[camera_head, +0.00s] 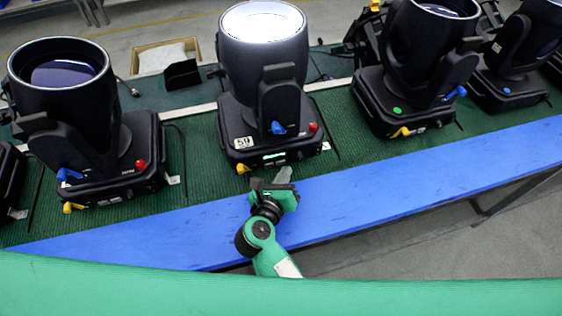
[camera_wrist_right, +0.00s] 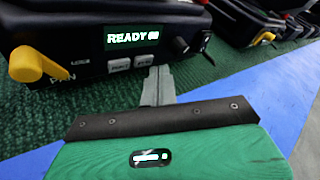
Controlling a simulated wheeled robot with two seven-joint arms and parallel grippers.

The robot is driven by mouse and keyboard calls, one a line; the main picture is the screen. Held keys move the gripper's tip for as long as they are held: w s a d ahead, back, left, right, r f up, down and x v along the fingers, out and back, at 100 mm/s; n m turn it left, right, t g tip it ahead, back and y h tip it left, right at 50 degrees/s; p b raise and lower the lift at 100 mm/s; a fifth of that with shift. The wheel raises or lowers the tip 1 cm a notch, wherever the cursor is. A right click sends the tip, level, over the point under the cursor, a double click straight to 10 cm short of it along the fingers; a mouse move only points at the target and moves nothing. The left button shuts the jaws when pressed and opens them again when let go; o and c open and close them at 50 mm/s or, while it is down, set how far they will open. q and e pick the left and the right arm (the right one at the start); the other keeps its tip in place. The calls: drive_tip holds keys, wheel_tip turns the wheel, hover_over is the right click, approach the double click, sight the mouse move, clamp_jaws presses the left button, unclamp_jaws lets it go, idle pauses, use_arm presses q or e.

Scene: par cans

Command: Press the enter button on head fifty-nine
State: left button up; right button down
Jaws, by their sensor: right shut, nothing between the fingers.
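Head fifty-nine (camera_head: 262,65) stands upright in the middle of the head view, its lens glowing white and a "59" label on its base. In the right wrist view its base front has a lit display (camera_wrist_right: 131,37) reading "READY" and a blurred number. Below the display are two small pale buttons, a left one (camera_wrist_right: 118,64) and a right one (camera_wrist_right: 143,61); their lettering is too blurred to read. My right gripper (camera_head: 284,173) is shut and empty in front of the base. Its fingertips (camera_wrist_right: 158,72) appear just right of the right button; contact cannot be told. My left gripper is out of view.
Another head (camera_head: 62,88) stands to the left, with a further one (camera_head: 405,100) to the right. A yellow lever (camera_wrist_right: 35,65) and a dark knob (camera_wrist_right: 181,44) flank the display and buttons. The blue table edge (camera_head: 400,190) in front is clear.

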drive_tip(key=s, duration=0.3)
drive_tip(key=shift+s+d+r, duration=0.1)
drive_tip(key=shift+s+d, duration=0.1)
drive_tip(key=shift+s, duration=0.15)
drive_tip(key=shift+s+d, duration=0.35)
drive_tip(key=shift+s, duration=0.2)
idle(0.3)
